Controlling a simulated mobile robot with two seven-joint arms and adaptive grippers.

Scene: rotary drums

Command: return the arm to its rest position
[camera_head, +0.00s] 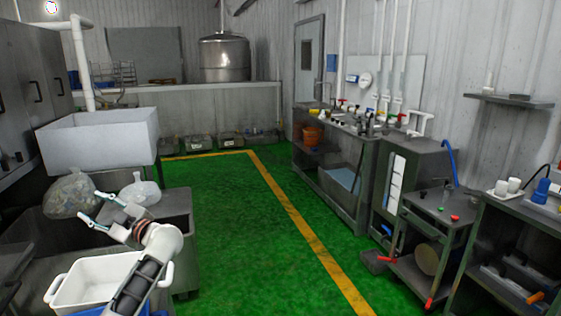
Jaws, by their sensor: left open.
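My left arm (150,262) rises from the lower edge at the left. Its gripper (90,207) points up and to the left, with its two teal-tipped fingers spread wide and nothing between them. It hangs in front of a grey metal bin or counter, close to a clear plastic bag (70,195) and a smaller whitish bag (141,191); I cannot tell whether it touches either. My right arm and right gripper do not show.
A white tub (84,284) sits beside my left arm at lower left. A large white basin (98,138) stands behind the bags. The green floor (235,230) is clear in the middle. Metal benches and a red-handled cart (428,240) line the right side.

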